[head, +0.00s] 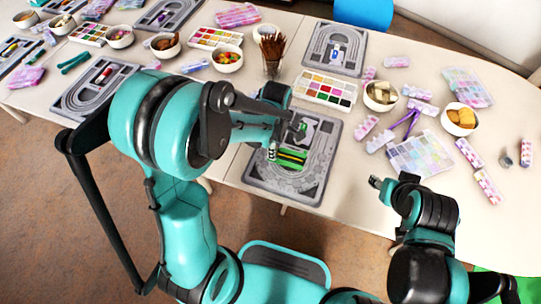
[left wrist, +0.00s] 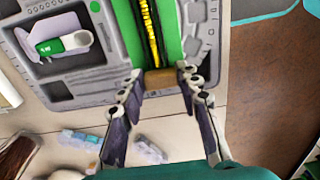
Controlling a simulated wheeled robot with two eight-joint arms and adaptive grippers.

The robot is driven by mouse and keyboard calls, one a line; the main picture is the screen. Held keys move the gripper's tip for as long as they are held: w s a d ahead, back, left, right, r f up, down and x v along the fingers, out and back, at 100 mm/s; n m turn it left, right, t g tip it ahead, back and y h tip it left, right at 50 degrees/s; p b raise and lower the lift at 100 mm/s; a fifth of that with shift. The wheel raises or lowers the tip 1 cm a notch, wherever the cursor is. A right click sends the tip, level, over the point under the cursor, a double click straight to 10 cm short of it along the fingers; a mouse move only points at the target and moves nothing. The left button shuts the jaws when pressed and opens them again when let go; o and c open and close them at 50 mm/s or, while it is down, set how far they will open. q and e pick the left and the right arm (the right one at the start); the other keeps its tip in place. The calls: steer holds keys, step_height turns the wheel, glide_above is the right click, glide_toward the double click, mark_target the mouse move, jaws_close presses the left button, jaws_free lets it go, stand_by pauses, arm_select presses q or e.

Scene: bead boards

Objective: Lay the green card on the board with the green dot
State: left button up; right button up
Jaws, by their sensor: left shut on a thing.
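My left gripper (head: 277,140) is over the grey bead board (head: 262,185) nearest me. The green card (head: 291,160), with a dark and yellow stripe along its middle, is at the gripper, over or on this board. In the left wrist view the gripper (left wrist: 158,82) is shut on the tan near end of the green card (left wrist: 172,35). I cannot tell whether the card touches the board (left wrist: 105,62). A white piece with a green mark (left wrist: 62,43) sits in a recess of this board. My right gripper (head: 376,183) is apart at the table's front edge; its fingers are unclear.
Another grey board with a blue-marked piece (head: 338,52) lies behind, and one with a red piece (head: 103,75) lies left. A paint tray (head: 326,88), a brush cup (head: 271,68), bowls (head: 380,97) and a bead box (head: 420,153) crowd the table around.

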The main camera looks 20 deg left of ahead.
arm_select(q)
steer(key=shift+w+a+f+b, duration=0.1)
steer(key=shift+a+f+b, duration=0.05)
steer(key=shift+a+f, duration=0.4)
steer(key=shift+a+f+b, duration=0.15)
steer(key=shift+a+f, duration=0.15)
steer(key=shift+a, duration=0.3)
steer(key=shift+f+b, duration=0.9)
steer(key=shift+f, duration=0.9)
steer(key=shift+f, duration=0.25)
steer(key=o, duration=1.1)
steer(key=shift+r, duration=0.1)
